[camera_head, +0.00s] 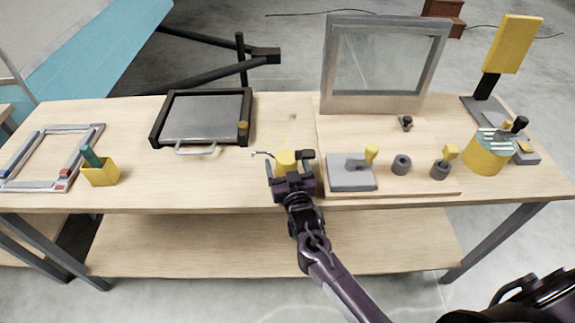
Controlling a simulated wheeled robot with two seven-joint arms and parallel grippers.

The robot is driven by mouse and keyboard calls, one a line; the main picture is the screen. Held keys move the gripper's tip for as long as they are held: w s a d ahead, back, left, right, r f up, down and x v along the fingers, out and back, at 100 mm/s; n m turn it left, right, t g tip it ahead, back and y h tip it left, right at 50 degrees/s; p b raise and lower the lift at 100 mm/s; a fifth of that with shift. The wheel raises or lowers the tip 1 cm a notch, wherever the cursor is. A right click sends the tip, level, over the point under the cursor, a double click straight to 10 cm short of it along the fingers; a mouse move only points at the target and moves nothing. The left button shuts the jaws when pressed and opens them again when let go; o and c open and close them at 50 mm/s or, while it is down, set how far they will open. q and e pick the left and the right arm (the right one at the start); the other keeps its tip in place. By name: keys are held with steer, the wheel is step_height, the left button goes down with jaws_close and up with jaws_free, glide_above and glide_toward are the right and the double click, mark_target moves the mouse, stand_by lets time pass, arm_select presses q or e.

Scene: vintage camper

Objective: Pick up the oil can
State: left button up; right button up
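The oil can (287,157) is a small yellow can with a thin dark spout reaching left. It stands on the wooden workbench (230,186), near the front edge at the middle. My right gripper (290,163) reaches in from the bottom right. Its dark fingers are spread at either side of the can, and its body hides the can's lower front. Whether a finger touches the can is too small to tell. My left gripper is not in view.
A black tray-like box (205,118) lies left of the can. A yellow cup (100,173) and a grey frame (20,165) are farther left. At right are a grey block (350,176), a standing window frame (328,75) and a yellow tin (487,158). Bare wood lies between box and can.

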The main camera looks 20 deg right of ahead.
steer(key=c, duration=1)
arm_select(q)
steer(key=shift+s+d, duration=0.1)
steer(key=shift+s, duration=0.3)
arm_select(e)
steer(key=shift+c, duration=0.3)
steer(key=shift+r, duration=0.1)
